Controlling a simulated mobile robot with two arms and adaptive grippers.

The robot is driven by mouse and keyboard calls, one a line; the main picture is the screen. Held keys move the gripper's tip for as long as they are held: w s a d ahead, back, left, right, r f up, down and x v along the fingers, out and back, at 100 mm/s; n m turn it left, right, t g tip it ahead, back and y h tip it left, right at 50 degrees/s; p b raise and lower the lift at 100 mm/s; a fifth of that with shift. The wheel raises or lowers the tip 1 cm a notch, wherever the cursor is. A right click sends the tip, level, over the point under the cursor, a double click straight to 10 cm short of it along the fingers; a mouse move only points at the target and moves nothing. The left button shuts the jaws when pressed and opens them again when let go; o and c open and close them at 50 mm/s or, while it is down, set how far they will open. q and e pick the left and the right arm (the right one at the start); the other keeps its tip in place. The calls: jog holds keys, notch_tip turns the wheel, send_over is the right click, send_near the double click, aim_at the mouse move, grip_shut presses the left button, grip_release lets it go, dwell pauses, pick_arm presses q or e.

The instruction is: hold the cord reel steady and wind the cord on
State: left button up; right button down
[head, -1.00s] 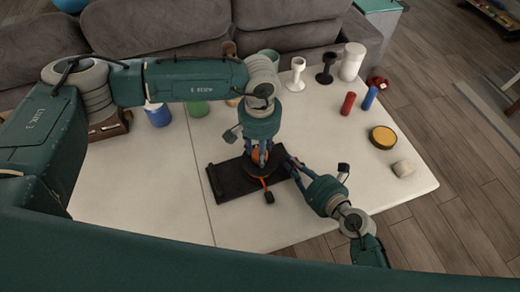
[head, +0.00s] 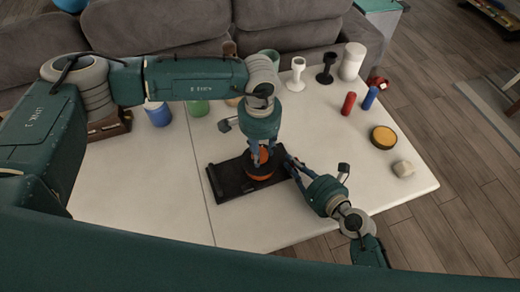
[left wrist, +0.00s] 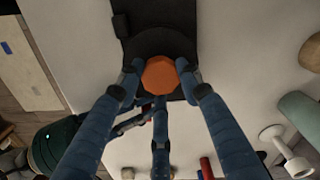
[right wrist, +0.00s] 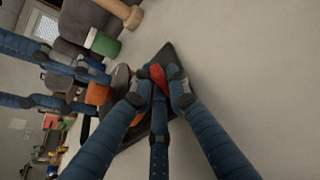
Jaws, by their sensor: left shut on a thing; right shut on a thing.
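The cord reel (head: 261,175) sits on a dark flat base (head: 228,184) on the white table, with an orange band of cord around it. My left gripper (head: 262,157) comes down from above and is shut on the reel's orange round knob (left wrist: 160,76); the black reel disc (left wrist: 165,43) shows behind it. My right gripper (head: 290,164) is at the base's right end, shut on a red piece (right wrist: 158,76) there. The fingers hide part of this piece. The dark base (right wrist: 160,118) shows under the right fingers. The cord's free end does not show.
A blue jar (head: 158,114) and a green cup (head: 197,107) stand behind left. White, black, red and blue pieces stand at back right. A yellow-topped disc (head: 383,137) and a beige block (head: 403,168) lie right. The front table (head: 240,232) is clear.

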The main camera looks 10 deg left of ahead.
pick_arm(q)
jog(key=shift+a, duration=0.2)
pick_arm(e)
jog(key=shift+d, duration=0.15)
pick_arm(q)
jog(key=o, duration=1.1)
jog(key=shift+d, duration=0.1)
jog(key=shift+r, duration=0.25)
notch_tip(320, 180, up, 12)
jog(key=shift+f, duration=0.25)
pick_arm(e)
jog(key=c, duration=1.6)
grip_release()
